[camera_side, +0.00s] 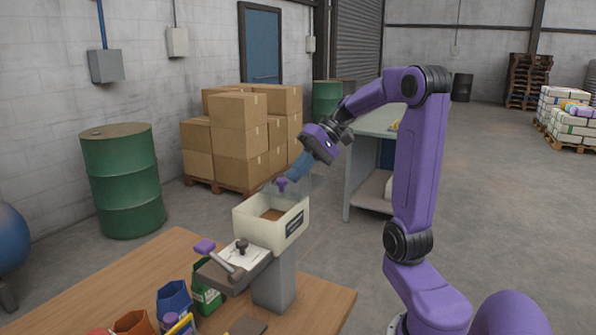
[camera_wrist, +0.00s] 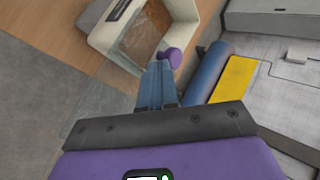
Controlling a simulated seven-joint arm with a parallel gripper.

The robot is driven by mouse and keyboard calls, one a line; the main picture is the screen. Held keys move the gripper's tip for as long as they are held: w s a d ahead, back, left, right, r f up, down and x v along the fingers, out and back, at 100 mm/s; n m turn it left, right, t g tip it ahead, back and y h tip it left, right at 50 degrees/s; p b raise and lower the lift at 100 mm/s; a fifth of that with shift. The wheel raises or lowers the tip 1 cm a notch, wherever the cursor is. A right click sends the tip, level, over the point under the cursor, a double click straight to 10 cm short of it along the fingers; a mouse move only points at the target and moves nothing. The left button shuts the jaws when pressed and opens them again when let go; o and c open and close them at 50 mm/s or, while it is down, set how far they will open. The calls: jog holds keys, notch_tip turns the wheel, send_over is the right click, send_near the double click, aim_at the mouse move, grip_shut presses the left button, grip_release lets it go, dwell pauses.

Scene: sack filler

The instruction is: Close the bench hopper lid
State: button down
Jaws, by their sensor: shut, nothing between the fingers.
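The bench hopper (camera_side: 252,228) is a cream box on a grey post, with brown material inside. Its clear lid (camera_side: 312,187) stands raised at the back, so the top is open. The lid is faint and its exact angle is hard to tell. It has a purple knob (camera_side: 282,184). My gripper (camera_side: 291,179) has blue fingers, shut and empty, pointing down-left close beside the knob. In the wrist view, the fingertips (camera_wrist: 160,66) are just left of and below the knob (camera_wrist: 174,56), with the hopper (camera_wrist: 105,38) beyond. I cannot tell whether they touch.
A purple-ended lever (camera_side: 205,246) and a grey clamp arm are in front of the hopper. Blue (camera_side: 174,297) and green (camera_side: 205,297) containers stand on the wooden table (camera_side: 130,272). A grey bench (camera_side: 372,125) is behind my gripper. Cartons and a green drum stand farther back.

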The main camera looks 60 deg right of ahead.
dwell(0.3)
jog(key=a, duration=1.1)
jog(key=shift+s, duration=0.1)
jog(key=s+d+f+v, duration=0.1)
jog(key=d+f+v, duration=0.1)
jog(key=v, duration=1.1)
jog(key=s+a+f+n+g+h, duration=0.35)
jog(key=a+f+n+g, duration=0.3)
jog(key=a+f, duration=0.55)
jog(key=s+a+f+n+t+h, duration=0.2)
jog(key=s+a+f+n+h, duration=0.2)
jog(key=s+a+f+n, duration=0.3)
jog(key=s+n, duration=0.3)
jog(key=n, duration=0.2)
jog(key=shift+a, duration=0.4)
